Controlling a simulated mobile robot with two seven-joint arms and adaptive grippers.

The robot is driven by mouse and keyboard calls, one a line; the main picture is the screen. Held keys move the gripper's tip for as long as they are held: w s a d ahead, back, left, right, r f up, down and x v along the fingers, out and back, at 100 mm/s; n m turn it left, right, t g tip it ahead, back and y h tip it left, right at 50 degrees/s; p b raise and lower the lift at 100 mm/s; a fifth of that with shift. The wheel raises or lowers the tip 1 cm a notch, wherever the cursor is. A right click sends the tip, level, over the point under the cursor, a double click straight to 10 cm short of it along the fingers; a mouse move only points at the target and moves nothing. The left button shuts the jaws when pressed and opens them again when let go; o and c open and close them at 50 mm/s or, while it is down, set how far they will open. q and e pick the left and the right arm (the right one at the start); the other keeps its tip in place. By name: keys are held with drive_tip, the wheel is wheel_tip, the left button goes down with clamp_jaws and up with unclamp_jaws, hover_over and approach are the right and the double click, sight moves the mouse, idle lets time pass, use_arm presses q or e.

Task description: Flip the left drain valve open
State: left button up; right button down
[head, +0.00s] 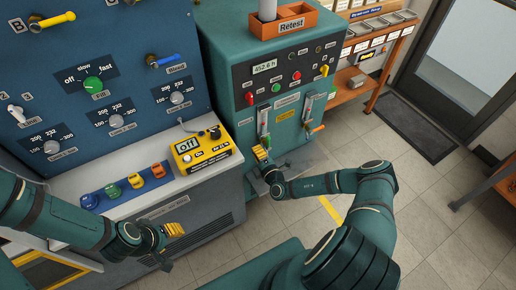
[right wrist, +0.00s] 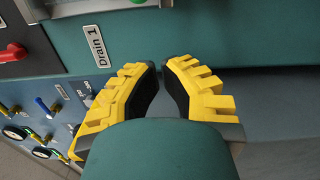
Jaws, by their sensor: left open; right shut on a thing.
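The teal cabinet (head: 232,75) carries two upright gauges with drain valves below. The left drain valve (head: 266,140) is at its lower left front, mostly hidden by my right gripper (head: 261,154). The right drain valve, with an orange handle (head: 317,129), sticks out to the right. In the right wrist view the yellow fingers (right wrist: 162,72) are nearly together beside the "Drain 1" label (right wrist: 97,46). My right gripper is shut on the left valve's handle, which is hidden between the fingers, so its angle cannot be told. My left gripper (head: 178,230) is open and empty, below the blue panel's ledge.
A blue panel (head: 130,40) with dials and knobs stands at left. On its ledge sit a yellow meter (head: 203,150) reading "off" and several coloured fittings. An orange "Retest" bin (head: 283,22) is on top of the cabinet.

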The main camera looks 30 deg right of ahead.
drive_tip(key=s, duration=0.9)
drive_tip(key=shift+s+d+p, duration=0.2)
drive_tip(key=shift+p, duration=0.15)
drive_tip(key=s+a+r+n+g+y, duration=0.3)
drive_tip(key=a+n+g+y, duration=0.3)
drive_tip(key=a+n, duration=0.45)
drive_tip(key=s+a+r+n+g+y, duration=0.2)
drive_tip(key=s+a+n+g+y, duration=0.25)
drive_tip(key=a+n+y, duration=0.55)
drive_tip(key=s+f+n+g+h+b, duration=0.1)
drive_tip(key=s+n+g+h, duration=0.8)
drive_tip(key=n, duration=0.9)
drive_tip(key=w+d+r+n+t+h, duration=0.1)
drive_tip(key=w+r+n+t+h, duration=0.2)
drive_tip(key=n, duration=0.9)
wheel_tip(320, 180, up, 3)
drive_tip(key=shift+w+d+f+n, duration=0.2)
drive_tip(key=shift+w+n, duration=0.15)
drive_tip(key=shift+w, duration=0.35)
